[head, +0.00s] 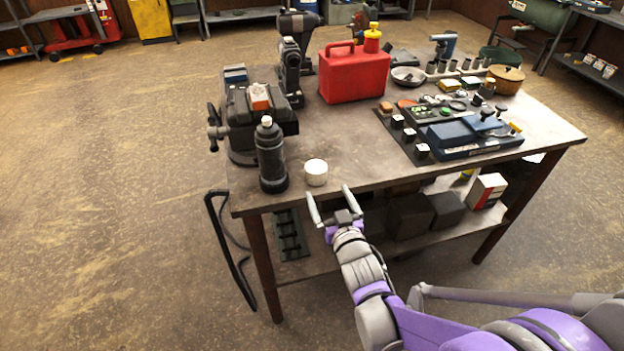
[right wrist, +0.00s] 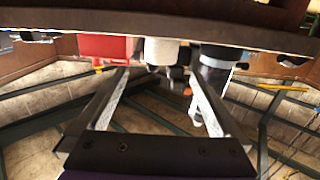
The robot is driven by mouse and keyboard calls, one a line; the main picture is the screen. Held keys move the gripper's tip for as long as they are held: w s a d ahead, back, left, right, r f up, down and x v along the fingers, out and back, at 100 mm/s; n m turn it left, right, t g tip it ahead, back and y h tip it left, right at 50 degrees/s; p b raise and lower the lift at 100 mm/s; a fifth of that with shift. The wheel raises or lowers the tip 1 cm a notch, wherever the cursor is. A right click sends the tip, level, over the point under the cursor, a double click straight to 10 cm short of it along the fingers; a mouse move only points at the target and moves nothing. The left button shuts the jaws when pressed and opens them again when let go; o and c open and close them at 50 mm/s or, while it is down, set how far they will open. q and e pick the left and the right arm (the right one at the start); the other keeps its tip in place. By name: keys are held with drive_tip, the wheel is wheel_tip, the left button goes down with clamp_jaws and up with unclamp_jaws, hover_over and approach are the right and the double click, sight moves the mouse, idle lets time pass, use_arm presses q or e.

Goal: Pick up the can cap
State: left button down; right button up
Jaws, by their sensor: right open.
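The white, round, short piece that looks like the can cap (head: 316,172) stands near the table's front edge, just right of a dark bottle (head: 270,155). In the right wrist view, which looks upside down, the white cap (right wrist: 161,52) shows at the top middle, beyond the fingertips. My right gripper (head: 328,192) is open and empty at the table's front edge, just short of the cap. Its two fingers (right wrist: 160,74) are spread apart and point towards the cap without touching it. My left gripper is in neither view.
A red fuel can (head: 353,75) with a yellow cap (head: 372,38) stands behind. A vise (head: 250,115) is at the left and a blue tool (head: 470,137) at the right. The tabletop (head: 345,135) right of the white cap is bare. A lower shelf (head: 330,255) holds dark boxes.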

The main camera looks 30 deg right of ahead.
sight(319, 177)
drive_tip(key=x, duration=0.5)
drive_tip(key=shift+w+a, duration=0.15)
drive_tip(key=shift+w, duration=0.15)
drive_tip(key=x, duration=0.5)
drive_tip(key=shift+w+f+p, duration=0.1)
drive_tip(key=shift+w+p, duration=0.2)
drive_tip(key=shift+s, duration=0.1)
drive_tip(key=c, duration=1.2)
